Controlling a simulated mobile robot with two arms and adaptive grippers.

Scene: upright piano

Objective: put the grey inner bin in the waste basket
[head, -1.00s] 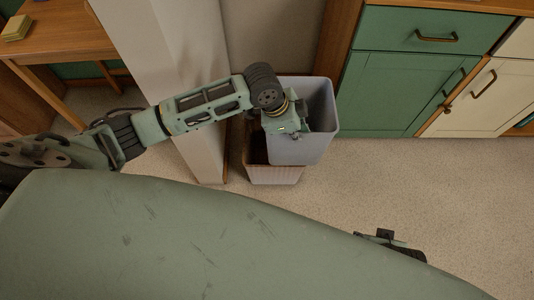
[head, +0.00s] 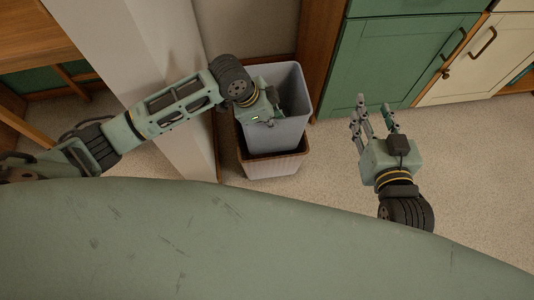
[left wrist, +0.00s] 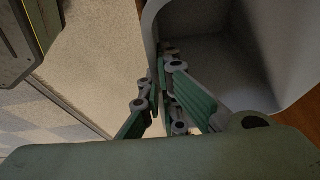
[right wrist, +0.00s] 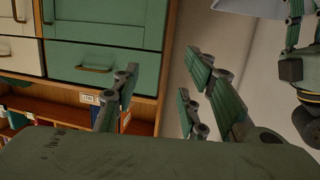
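The grey inner bin (head: 278,135) stands upright with its mouth up, over the brown waste basket (head: 268,167). Its lower end overlaps the basket's opening, but I cannot tell how deep it sits inside. My left gripper (head: 268,112) is at the bin's left rim. In the left wrist view, its fingers (left wrist: 163,90) lie on both sides of the bin's wall (left wrist: 151,35) and close on it. My right gripper (head: 372,110) is open and empty, to the right of the bin and apart from it. Its fingers (right wrist: 165,95) are spread in the right wrist view.
A pale pillar (head: 165,80) stands close on the left of the basket. A green cabinet (head: 400,60) with wooden edges is behind on the right. A wooden desk (head: 35,45) is at the far left. Carpet (head: 470,170) is clear on the right.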

